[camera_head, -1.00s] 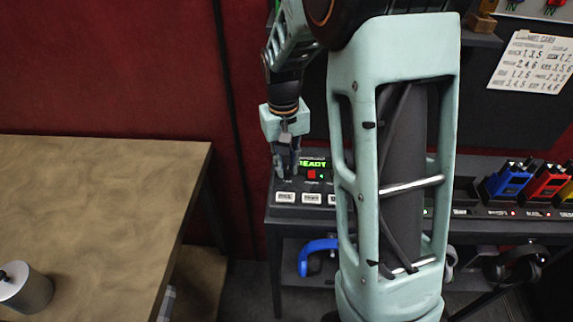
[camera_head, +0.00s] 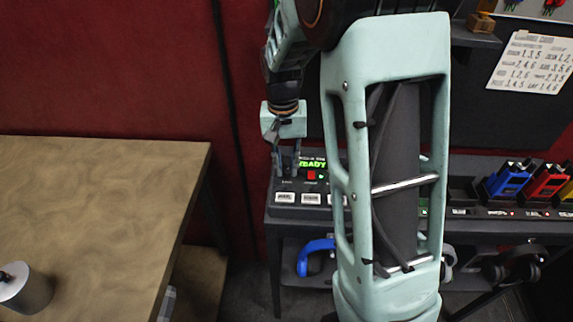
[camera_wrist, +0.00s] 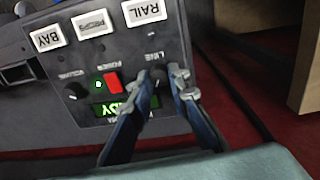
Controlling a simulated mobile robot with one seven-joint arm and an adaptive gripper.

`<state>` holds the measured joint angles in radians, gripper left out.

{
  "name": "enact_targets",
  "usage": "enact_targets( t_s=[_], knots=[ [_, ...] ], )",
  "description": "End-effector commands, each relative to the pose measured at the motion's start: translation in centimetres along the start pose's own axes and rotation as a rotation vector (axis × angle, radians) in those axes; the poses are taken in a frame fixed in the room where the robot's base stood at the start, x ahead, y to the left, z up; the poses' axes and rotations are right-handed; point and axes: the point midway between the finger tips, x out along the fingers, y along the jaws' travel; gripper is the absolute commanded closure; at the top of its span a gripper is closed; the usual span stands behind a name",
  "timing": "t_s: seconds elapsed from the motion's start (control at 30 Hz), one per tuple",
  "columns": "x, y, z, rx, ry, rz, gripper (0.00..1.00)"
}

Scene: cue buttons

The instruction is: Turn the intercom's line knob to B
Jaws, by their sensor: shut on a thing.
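The intercom (camera_head: 321,187) is a dark sloped panel on the console, with a green READY display (camera_head: 313,164), a red button (camera_head: 311,175) and white labelled buttons along its front. The wrist view shows it upside down. There the dark line knob (camera_wrist: 158,73), below the printed word LINE, sits between my fingertips. My gripper (camera_wrist: 163,80) is shut on this knob, one finger on each side; in the head view my gripper (camera_head: 286,172) is over the panel's left part. The knob's pointer and the letters around it are hidden or too small to read.
A second dark knob, volume (camera_wrist: 77,91), and the red button (camera_wrist: 114,82) are beside my fingers. A wooden table (camera_head: 95,205) is at left.

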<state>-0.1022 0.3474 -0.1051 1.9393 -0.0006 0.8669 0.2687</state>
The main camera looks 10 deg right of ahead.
Motion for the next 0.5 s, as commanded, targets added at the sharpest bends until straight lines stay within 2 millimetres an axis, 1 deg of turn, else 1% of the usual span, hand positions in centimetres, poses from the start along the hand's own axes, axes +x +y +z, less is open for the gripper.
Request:
enact_targets(
  t_s=[0.1,0.13,0.27,0.5],
  knots=[
    [-0.05,-0.03,-0.03,0.001,0.001,-0.001,1.00],
    [-0.05,-0.03,-0.04,0.001,0.001,-0.001,0.80],
    [-0.04,-0.02,-0.03,0.000,0.001,-0.001,0.66],
    [-0.03,-0.01,-0.01,0.000,0.000,-0.001,0.66]
  ],
)
